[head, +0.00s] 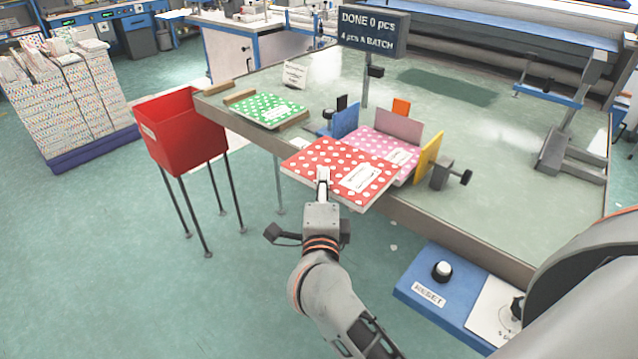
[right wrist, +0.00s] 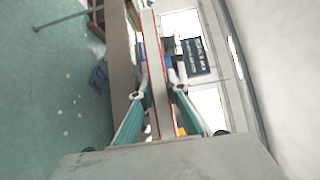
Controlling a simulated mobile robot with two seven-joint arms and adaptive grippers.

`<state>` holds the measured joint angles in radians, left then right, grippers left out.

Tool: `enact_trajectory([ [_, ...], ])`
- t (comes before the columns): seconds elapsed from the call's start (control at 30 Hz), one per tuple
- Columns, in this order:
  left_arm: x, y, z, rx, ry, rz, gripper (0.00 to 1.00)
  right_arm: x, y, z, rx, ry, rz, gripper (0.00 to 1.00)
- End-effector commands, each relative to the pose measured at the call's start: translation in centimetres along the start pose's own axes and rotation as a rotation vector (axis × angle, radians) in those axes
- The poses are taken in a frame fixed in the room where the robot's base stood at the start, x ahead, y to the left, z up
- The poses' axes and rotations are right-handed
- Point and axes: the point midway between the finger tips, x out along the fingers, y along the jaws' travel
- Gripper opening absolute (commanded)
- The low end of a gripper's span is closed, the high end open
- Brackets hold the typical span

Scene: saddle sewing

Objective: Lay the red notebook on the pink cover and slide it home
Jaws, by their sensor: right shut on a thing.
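The red notebook (head: 330,160) with white dots and a white label is held roughly flat at the table's front edge in the head view. My right gripper (head: 322,182) is shut on its near edge. In the right wrist view the notebook (right wrist: 155,75) shows edge-on between the fingers (right wrist: 160,95). The pink dotted cover (head: 375,143) lies just beyond it, between upright guide plates. The red notebook hides the cover's near part; I cannot tell whether they touch. My left gripper is not in view.
Around the pink cover stand a blue plate (head: 345,121), a yellow plate (head: 429,157) and a clamp with a black knob (head: 445,174). A green dotted notebook (head: 262,108) lies at left. A red bin (head: 180,130) stands beside the table.

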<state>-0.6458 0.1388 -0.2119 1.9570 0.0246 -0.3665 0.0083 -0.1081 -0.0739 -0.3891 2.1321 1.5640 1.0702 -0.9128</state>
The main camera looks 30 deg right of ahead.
Motion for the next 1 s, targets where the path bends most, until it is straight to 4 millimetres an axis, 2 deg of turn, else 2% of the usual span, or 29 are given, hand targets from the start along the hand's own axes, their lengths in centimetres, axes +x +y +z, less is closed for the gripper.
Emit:
enact_trajectory([
  [0.2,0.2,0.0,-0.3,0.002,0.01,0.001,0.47,0.4,-0.5,0.7,-0.002,0.048,-0.006,0.0],
  [0.67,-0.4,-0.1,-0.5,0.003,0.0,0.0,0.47,0.3,-0.6,0.8,-0.007,0.046,-0.011,0.0],
  [1.0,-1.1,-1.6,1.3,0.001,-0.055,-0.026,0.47,2.7,-0.3,-1.1,-0.005,0.047,-0.014,0.0],
])
